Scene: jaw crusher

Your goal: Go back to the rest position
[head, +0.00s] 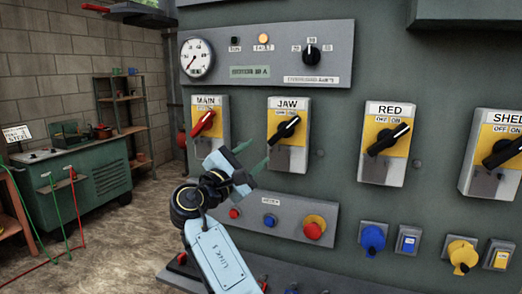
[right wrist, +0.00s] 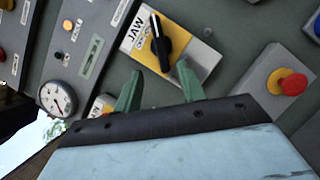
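My right gripper (head: 252,156) is in front of the control panel (head: 340,220), below and between the MAIN switch (head: 204,123) and the JAW switch (head: 287,130). Its two green fingers are apart with nothing between them; they also show in the right wrist view (right wrist: 158,84). There the black JAW knob (right wrist: 160,45) lies just beyond the fingertips, and a gap seems to separate them. The MAIN switch has a red handle, tilted like the black JAW handle. The gripper hides part of the MAIN box's lower edge. My left gripper is not in view.
The RED switch (head: 386,143) and SHED switch (head: 497,154) are to the right. Below are a button box with a red emergency button (head: 314,227) and blue and yellow plugs (head: 462,257). A green workbench (head: 75,180) and shelf (head: 122,120) stand left. Open floor lies between.

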